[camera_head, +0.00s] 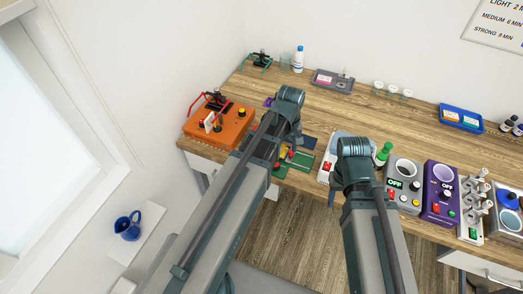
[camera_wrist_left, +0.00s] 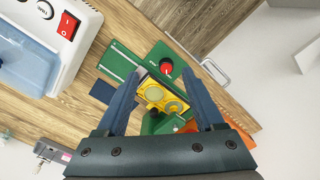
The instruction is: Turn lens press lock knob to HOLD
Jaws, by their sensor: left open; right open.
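A green fixture (camera_wrist_left: 155,56) that looks like the lens press lies ahead of my left gripper (camera_wrist_left: 161,76) in the left wrist view. It carries a red round knob (camera_wrist_left: 166,68) with a pale pointer mark; no HOLD label is readable. A yellow plate (camera_wrist_left: 163,97) with round lens-like openings sits beside the knob, between my fingers. The left gripper is open, with nothing clearly held. In the head view the green fixture (camera_head: 302,162) is partly hidden by my left arm. My right arm's end is hidden behind its own joint, and its fingers do not show.
A white device with a red switch (camera_wrist_left: 68,25) stands beside the fixture. An orange device (camera_head: 222,130) with red levers is at the table's left. A grey device (camera_head: 403,181) and a purple device (camera_head: 440,190) stand at the right front. The table's middle (camera_head: 340,108) is clear.

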